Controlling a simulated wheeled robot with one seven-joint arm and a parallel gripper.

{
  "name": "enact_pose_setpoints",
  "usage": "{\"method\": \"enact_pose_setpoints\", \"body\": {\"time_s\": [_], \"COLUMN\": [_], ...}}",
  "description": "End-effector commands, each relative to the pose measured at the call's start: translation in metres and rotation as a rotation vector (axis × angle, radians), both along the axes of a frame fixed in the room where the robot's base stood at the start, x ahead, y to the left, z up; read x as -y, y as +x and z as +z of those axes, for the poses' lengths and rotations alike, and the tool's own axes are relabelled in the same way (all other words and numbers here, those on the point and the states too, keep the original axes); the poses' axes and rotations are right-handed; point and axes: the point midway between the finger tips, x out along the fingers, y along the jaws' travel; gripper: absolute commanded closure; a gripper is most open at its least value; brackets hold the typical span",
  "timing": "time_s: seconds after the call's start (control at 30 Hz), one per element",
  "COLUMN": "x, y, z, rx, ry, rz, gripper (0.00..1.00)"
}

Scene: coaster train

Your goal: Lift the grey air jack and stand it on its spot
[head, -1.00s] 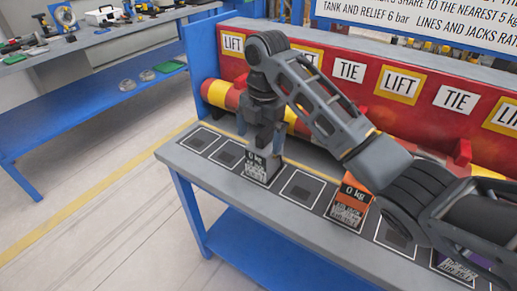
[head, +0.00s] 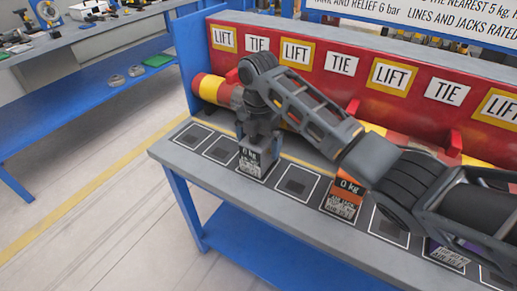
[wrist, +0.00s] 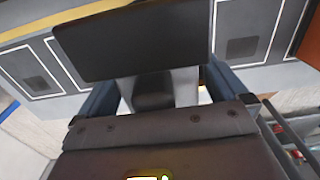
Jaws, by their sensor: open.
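The grey air jack (head: 252,163), with a "0 kg" face and a dark printed label, stands upright on the bench strip in the head view. It is between an empty outlined spot (head: 221,150) on its left and another empty spot (head: 297,182) on its right. My gripper (head: 261,145) is open and points down over the jack's top, its fingers around or just above it; contact cannot be told. In the wrist view my blue fingers (wrist: 160,92) are apart, with a pale and dark part between them, probably the jack's top. The jack's base is hidden there.
An orange jack (head: 344,194) stands further right, under my arm, and a purple one (head: 447,256) beyond it. A red panel (head: 335,75) with LIFT and TIE signs and a yellow-red tube (head: 210,88) run behind. The bench's left end has free spots.

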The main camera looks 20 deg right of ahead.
Motion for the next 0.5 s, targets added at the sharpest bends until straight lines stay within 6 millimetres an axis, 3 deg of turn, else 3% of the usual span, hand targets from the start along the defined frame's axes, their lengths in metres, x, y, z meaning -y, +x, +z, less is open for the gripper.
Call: {"method": "enact_pose_setpoints", "body": {"time_s": [0.17, 0.5], "x": [0.0001, 0.0001], "y": [0.0001, 0.0002], "z": [0.0, 0.0004], "rx": [0.0, 0.001], "ry": [0.0, 0.001], "rz": [0.0, 0.0], "gripper": [0.01, 0.33]}}
